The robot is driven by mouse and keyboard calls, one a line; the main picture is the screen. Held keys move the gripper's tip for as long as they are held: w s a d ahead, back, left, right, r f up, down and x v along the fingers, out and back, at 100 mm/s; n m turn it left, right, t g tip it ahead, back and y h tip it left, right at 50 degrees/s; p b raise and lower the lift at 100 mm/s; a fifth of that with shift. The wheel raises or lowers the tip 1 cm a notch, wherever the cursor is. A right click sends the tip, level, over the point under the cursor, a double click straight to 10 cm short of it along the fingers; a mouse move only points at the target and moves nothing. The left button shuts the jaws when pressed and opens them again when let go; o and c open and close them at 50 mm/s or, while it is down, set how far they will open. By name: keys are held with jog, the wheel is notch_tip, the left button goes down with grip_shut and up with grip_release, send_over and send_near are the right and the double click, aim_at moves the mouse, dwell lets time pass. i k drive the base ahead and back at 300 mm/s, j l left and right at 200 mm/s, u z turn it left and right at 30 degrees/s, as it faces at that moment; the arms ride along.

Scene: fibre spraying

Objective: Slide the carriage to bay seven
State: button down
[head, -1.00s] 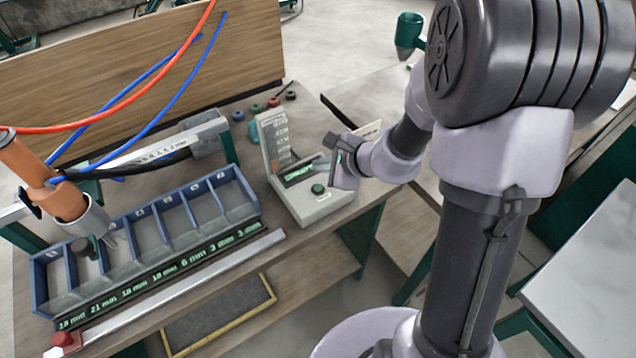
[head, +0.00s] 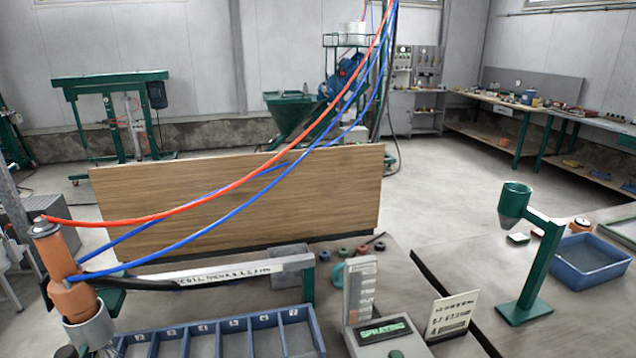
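The orange spray-head carriage (head: 72,295) stands at the far left of the head view, above the left end of the blue bay tray (head: 225,322). A red hose and blue hoses run to it. The tray's bays carry small number plates, and the rightmost reads 7. The tray's front is cut off by the frame's lower edge. A pale rail (head: 215,273) with lettering runs behind the tray, ending at a grey block on the right. My gripper is not in view.
A control box (head: 388,335) right of the tray has a lit display reading SPRAYING. A lettered card (head: 452,316) stands beside it. A wooden panel (head: 235,200) rises behind the bench. A green stand (head: 528,255) and a blue bin (head: 588,266) are on the right table.

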aim_at(93, 335)
jog(key=u, duration=1.3)
jog(key=k+j+z, duration=0.1)
jog(key=z, duration=1.1)
jog(key=u, duration=1.7)
